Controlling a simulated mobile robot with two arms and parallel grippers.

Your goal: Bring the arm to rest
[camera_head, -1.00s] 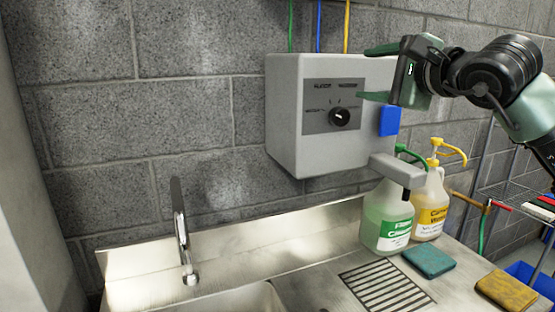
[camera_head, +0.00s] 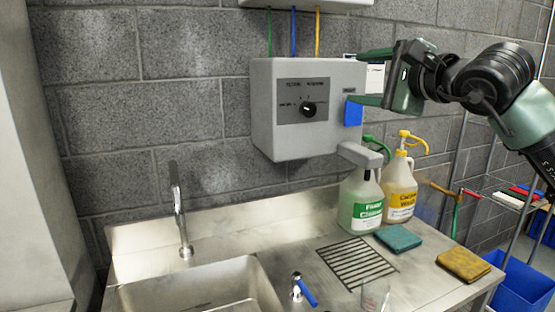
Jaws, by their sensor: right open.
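My right arm comes in from the right edge. Its gripper (camera_head: 358,76) is open, with its two green fingers pointing left and apart, one above the other. Nothing shows between the fingers. The fingertips overlap the right side of the grey wall dispenser box (camera_head: 262,110) in the picture; I cannot tell whether they touch it. The box has a black dial (camera_head: 308,109) on a dark panel and a blue block (camera_head: 353,112) at its right side. My left gripper is not in view.
Below stands a steel counter with a sink (camera_head: 200,290) and a faucet (camera_head: 181,225). A green-labelled bottle (camera_head: 362,205), a yellow-labelled jug (camera_head: 401,190), a teal pad (camera_head: 398,238) and a yellow pad (camera_head: 463,264) stand or lie on it. A blue bin (camera_head: 525,290) is at lower right.

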